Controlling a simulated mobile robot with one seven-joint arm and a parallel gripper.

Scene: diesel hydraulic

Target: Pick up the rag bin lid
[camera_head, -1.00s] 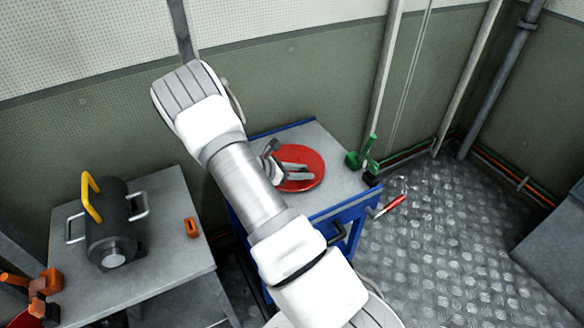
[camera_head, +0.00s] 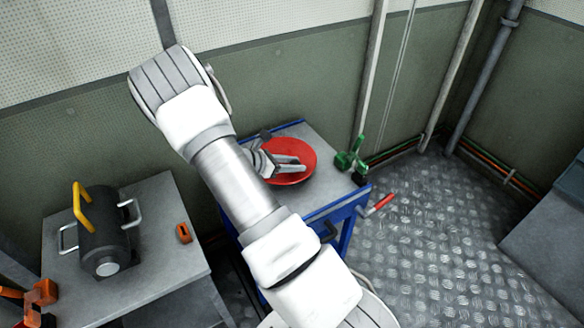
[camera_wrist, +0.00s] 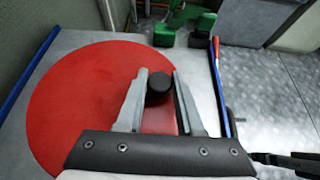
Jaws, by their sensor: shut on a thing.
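The rag bin lid is a round red disc (camera_head: 300,149) with a black knob (camera_wrist: 158,88). It is over the grey top of the blue-edged cart in the head view, and also fills the left of the wrist view (camera_wrist: 70,110). My gripper (camera_head: 302,165) is over the lid, its fingers shut on the knob, one on each side. A darker red rim or side shows beneath the disc's front edge in the head view. My arm crosses the head view and hides the cart's left part. I cannot tell whether a bin is under the lid.
A green tool (camera_head: 350,160) stands at the cart's right corner, close to the lid. A red-handled item (camera_head: 380,204) sticks out from the cart's right side. A grey table (camera_head: 150,205) at left holds a black cylinder (camera_head: 103,235) and a small orange object (camera_head: 183,233). Walls stand behind.

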